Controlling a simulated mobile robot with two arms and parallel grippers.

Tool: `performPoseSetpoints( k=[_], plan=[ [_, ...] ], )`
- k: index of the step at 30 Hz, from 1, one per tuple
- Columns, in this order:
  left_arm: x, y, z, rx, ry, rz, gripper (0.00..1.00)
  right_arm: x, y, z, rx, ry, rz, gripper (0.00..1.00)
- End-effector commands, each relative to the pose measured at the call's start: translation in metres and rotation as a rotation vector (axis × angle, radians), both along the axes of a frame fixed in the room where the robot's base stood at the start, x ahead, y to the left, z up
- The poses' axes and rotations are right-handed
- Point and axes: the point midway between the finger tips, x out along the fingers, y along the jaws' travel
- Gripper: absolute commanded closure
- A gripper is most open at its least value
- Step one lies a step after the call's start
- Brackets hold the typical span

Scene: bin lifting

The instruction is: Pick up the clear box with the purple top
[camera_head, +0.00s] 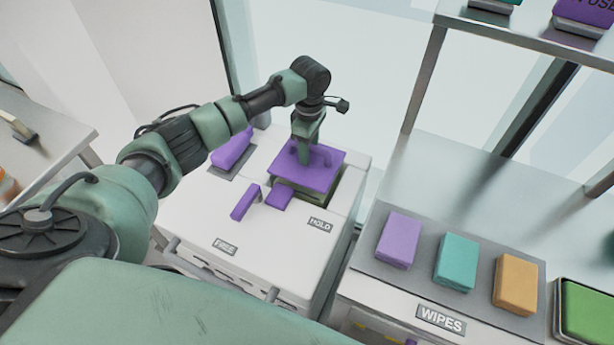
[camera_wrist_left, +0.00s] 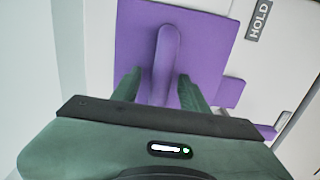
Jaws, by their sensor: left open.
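The box with the purple top (camera_head: 318,178) sits in the white cabinet top beside the HOLD label. Its flat purple lid has a raised handle, which shows in the wrist view (camera_wrist_left: 167,52). Little of the clear walls shows below the lid. My left gripper (camera_head: 303,156) points down over the lid from the back side. In the wrist view my left gripper (camera_wrist_left: 160,80) is open, with one green finger on each side of the handle's near end. I cannot tell whether the fingers touch it. My right gripper is not in view.
Another purple block (camera_head: 232,149) lies at the cabinet's back left, and a purple bar (camera_head: 245,202) near its middle. To the right, purple, teal (camera_head: 456,262) and orange (camera_head: 516,284) packs lie on a WIPES counter, beside a green tray (camera_head: 586,312). A shelf post (camera_head: 424,78) rises behind.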

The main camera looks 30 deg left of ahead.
Motion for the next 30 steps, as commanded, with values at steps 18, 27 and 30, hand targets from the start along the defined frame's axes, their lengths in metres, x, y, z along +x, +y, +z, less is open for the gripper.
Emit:
performPoseSetpoints(
  k=[18, 27, 30],
  plan=[
    [-0.0001, -0.0001, -0.0007, 0.0, 0.0, 0.0, 1.0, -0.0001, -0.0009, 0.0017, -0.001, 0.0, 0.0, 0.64],
    [-0.0001, -0.0002, -0.0006, 0.0, 0.0, -0.001, 1.0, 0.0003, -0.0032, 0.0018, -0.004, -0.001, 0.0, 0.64],
    [-0.0001, -0.0002, -0.0006, 0.0, 0.0, -0.001, 1.0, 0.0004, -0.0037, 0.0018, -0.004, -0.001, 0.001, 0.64]
  ],
)
